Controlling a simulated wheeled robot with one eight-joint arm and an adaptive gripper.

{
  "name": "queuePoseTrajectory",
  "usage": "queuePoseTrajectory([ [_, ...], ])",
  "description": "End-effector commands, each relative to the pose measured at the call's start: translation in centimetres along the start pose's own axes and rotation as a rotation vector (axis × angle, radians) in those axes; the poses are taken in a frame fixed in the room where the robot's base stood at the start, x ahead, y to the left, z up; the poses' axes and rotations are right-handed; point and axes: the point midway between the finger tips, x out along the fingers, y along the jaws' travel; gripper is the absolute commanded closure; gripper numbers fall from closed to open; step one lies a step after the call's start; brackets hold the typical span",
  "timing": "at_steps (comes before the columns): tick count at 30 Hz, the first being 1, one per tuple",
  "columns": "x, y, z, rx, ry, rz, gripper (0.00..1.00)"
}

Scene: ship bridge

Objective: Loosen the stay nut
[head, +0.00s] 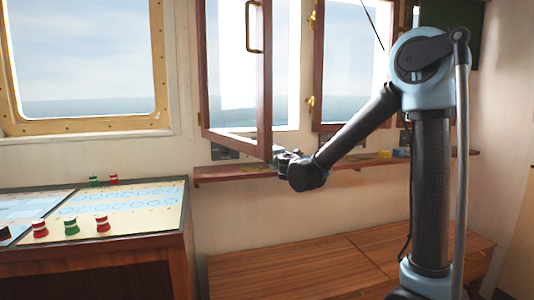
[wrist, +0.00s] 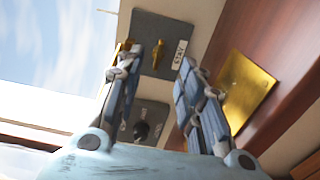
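The stay nut appears as a small brass, wing-like piece (wrist: 158,53) on a grey plate (wrist: 170,30) labelled "STAY" in the wrist view. My gripper (wrist: 158,62) is open, with one finger on each side of the brass piece in that picture. I cannot tell how far the fingertips are from it, and no contact shows. In the head view my gripper (head: 283,158) is at the lower corner of the open wooden window sash (head: 266,70), just above the shelf. The nut cannot be made out there.
The narrow wooden shelf (head: 232,174) runs under the windows. A console (head: 140,212) stands at left, and a bare wooden cabinet top (head: 290,268) lies below.

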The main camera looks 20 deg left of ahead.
Motion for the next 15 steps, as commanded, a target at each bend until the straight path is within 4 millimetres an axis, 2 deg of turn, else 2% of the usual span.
queuePoseTrajectory([
  [3, -2.0, 0.0, 0.0, 0.000, 0.000, 0.000, 0.65],
  [7, -3.6, 0.0, 0.1, 0.000, 0.000, 0.000, 0.65],
  [15, -5.2, -0.1, 0.1, 0.000, 0.000, 0.000, 0.65],
])
